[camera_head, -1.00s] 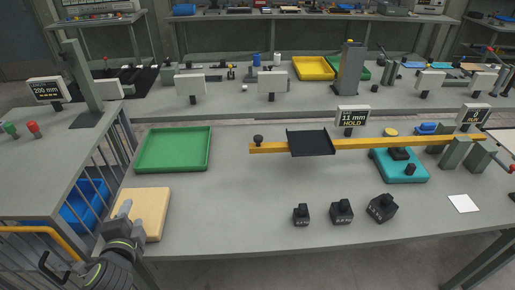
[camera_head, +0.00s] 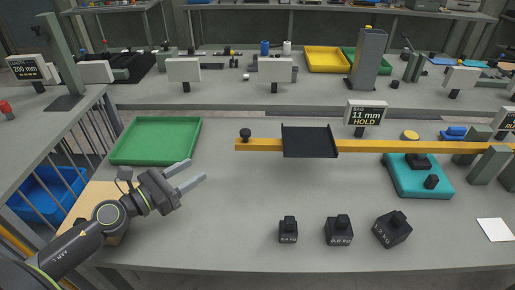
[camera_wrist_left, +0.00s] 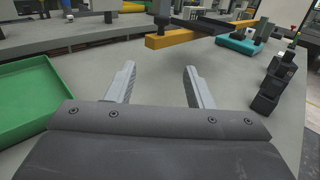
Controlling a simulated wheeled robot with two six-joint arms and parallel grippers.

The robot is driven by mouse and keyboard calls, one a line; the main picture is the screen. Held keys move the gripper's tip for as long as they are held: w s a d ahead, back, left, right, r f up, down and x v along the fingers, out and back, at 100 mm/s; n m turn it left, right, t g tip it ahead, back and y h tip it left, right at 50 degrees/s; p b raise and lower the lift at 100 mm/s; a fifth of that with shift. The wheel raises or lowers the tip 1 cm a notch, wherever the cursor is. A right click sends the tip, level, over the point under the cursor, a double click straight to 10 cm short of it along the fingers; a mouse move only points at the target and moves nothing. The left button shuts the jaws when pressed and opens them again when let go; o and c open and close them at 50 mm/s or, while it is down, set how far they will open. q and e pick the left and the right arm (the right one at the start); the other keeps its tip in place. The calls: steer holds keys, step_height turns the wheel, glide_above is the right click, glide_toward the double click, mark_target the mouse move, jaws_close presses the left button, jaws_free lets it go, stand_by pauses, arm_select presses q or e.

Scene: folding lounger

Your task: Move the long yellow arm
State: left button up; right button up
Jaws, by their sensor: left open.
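The long yellow arm (camera_head: 370,146) runs level above the table from a black knob (camera_head: 245,134) at its left end to a grey-green post (camera_head: 490,163) at the right. A black tray (camera_head: 310,141) sits on it. In the left wrist view the arm's near end (camera_wrist_left: 167,40) is ahead of the fingers, with the knob's post above it. My left gripper (camera_head: 190,173) is open and empty, left of the arm's end and apart from it, in front of the green tray. My right gripper is in neither view.
Black weights (camera_head: 338,231) stand along the front of the table. A green tray (camera_head: 117,154) lies at the left, and a teal tray (camera_head: 402,186) lies under the arm's right part. A display (camera_head: 366,115) behind reads "11 mm HOLD". The table between gripper and arm is clear.

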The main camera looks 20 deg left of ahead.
mark_target(240, 145)
arm_select(q)
steer(key=shift+w+d+f, duration=0.25)
steer(key=shift+w+f, duration=0.25)
steer(key=shift+f, duration=0.25)
steer(key=p+x, duration=0.2)
steer(key=x, duration=0.3)
steer(key=p+x, duration=0.1)
steer(key=x, duration=0.3)
steer(key=p+x, duration=0.2)
steer(key=x, duration=0.3)
steer(key=shift+w+d+r+p, duration=0.1)
steer(key=shift+w+r+p, duration=0.2)
steer(key=shift+w+d, duration=0.1)
steer(key=shift+w, duration=0.3)
steer(key=shift+w+d+r, duration=0.1)
steer(key=shift+d+r, duration=0.1)
steer(key=shift+w+d, duration=0.1)
steer(key=shift+w, duration=0.05)
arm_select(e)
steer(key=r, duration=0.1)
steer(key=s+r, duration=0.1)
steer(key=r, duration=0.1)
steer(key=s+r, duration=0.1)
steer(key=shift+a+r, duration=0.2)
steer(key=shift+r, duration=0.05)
